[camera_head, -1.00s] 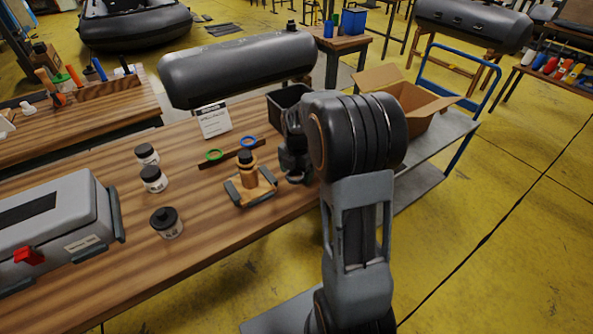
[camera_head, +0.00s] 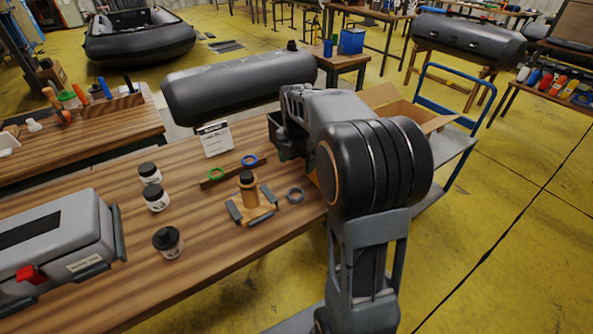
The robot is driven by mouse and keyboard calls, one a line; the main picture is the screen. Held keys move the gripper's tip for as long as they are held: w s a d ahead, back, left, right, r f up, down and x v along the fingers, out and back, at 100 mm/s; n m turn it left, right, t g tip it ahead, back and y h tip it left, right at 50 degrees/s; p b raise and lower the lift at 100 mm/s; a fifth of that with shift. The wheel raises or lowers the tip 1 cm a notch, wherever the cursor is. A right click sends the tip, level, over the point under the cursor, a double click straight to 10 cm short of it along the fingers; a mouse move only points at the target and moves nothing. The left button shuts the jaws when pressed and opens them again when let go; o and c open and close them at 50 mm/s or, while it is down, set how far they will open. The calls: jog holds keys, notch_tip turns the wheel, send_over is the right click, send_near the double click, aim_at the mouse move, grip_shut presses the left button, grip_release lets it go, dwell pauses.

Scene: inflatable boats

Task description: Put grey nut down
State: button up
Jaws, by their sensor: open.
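The grey nut (camera_head: 295,195), a small grey ring, lies flat on the wooden workbench (camera_head: 215,255), just right of the wooden block with a brown, black-capped fitting (camera_head: 248,190). Nothing holds the nut. A green ring (camera_head: 216,174) and a blue ring (camera_head: 249,160) sit on a dark strip behind it. My gripper (camera_head: 290,108) is raised above and behind the nut, clear of it, near the black bin (camera_head: 281,146). The gripper is open; its fingertips are hard to make out. My arm hides much of the bin.
A white card (camera_head: 215,139) stands at the back, before a black inflatable tube (camera_head: 235,78). A cardboard box (camera_head: 400,105) on a blue-handled cart is at right.

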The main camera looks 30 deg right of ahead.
jog(key=s+a+f+m+t, duration=0.1)
jog(key=s+a+m, duration=0.4)
jog(key=s+m, duration=0.3)
jog(key=s+a+m+t, duration=0.2)
jog(key=s+a+m, duration=0.3)
jog(key=m, duration=1.1)
jog(key=s, duration=0.3)
jog(key=shift+f, duration=0.4)
jog(key=shift+s, duration=0.1)
notch_tip(320, 180, up, 10)
jog(key=p, duration=0.8)
jog(key=shift+s+a+t, duration=0.15)
jog(key=shift+t, duration=0.15)
jog(key=shift+f, duration=0.1)
